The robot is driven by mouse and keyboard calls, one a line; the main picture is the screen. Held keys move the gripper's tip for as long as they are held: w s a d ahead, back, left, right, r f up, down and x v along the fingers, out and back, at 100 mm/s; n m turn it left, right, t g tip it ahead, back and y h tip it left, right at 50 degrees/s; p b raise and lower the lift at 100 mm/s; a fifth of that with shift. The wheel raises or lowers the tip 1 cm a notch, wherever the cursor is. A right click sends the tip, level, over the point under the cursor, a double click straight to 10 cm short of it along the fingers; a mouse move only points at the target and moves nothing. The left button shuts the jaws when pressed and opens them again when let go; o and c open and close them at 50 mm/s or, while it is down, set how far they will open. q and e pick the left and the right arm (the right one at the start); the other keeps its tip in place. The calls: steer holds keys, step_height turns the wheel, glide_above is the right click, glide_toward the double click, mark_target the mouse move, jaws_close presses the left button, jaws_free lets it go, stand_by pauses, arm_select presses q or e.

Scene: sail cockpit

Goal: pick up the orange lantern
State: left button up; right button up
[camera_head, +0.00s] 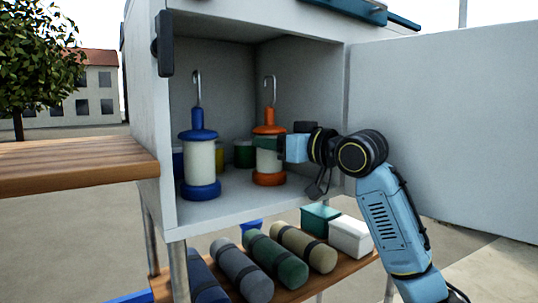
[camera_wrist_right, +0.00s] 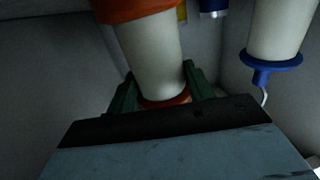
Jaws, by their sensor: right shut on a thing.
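The orange lantern (camera_head: 269,130) stands upright on the floor of the open grey cabinet, with a hook on top and a white middle. My right gripper (camera_head: 268,146) reaches in from the right and is shut around the white middle. In the right wrist view the lantern's white body (camera_wrist_right: 150,55) sits between the two green fingers of the gripper (camera_wrist_right: 160,90). The lantern's base appears to rest on the cabinet floor. My left gripper is not in view.
A blue lantern (camera_head: 200,155) stands to the left in the cabinet. A green can (camera_head: 244,153) and a yellow one stand behind. A wooden counter (camera_head: 75,165) is at left. A lower shelf holds rolled bundles (camera_head: 275,258) and boxes (camera_head: 350,235).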

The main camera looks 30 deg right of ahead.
steer(key=shift+c, duration=1)
steer(key=shift+r, duration=0.2)
